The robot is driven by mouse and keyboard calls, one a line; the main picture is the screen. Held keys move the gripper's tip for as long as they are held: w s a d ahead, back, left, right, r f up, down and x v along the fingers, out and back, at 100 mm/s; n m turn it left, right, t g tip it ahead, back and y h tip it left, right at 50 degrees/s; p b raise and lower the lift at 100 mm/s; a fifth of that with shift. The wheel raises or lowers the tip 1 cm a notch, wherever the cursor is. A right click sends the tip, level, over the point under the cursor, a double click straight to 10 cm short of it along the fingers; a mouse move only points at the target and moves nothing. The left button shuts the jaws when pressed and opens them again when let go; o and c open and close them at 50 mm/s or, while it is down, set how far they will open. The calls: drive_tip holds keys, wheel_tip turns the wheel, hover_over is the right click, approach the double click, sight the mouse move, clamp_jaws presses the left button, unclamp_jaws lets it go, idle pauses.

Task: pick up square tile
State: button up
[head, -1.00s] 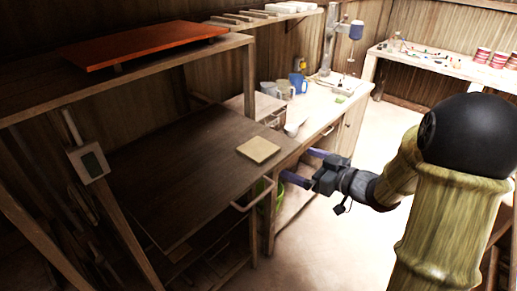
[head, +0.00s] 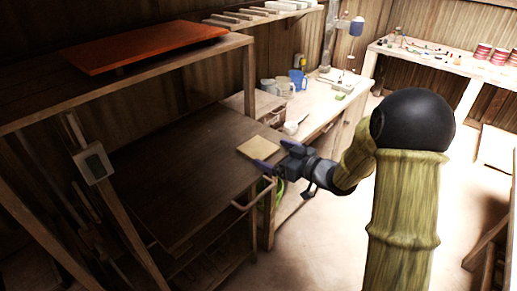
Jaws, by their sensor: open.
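The square tile (head: 257,147) is pale tan and lies flat near the right edge of the dark brown table (head: 185,165). My gripper (head: 271,155) is at that edge, just right of the tile. Its two purple-blue fingers are spread open and point left towards the tile. The near finger overlaps the tile's near right corner in the picture. I cannot tell whether it touches the tile or how high it is above the table. Nothing shows between the fingers apart from the tile's edge.
An orange-red board (head: 145,50) lies on the raised shelf at left. A bench behind holds a blue mug (head: 298,80), pale mugs and a drill press (head: 330,40). A rail (head: 252,196) sticks out from the table's right side. The dark tabletop left of the tile is bare.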

sight(259, 148)
drive_tip(key=p+x, duration=0.1)
drive_tip(key=x, duration=0.3)
drive_tip(key=shift+w+a+f+p, duration=0.15)
drive_tip(key=shift+a+f+p, duration=0.05)
drive_tip(key=shift+p, duration=0.1)
drive_tip(key=c, duration=0.9)
drive_tip(key=shift+c, duration=0.2)
drive_tip(key=shift+r, duration=0.15)
wheel_tip(259, 148, up, 10)
drive_tip(key=b, duration=0.1)
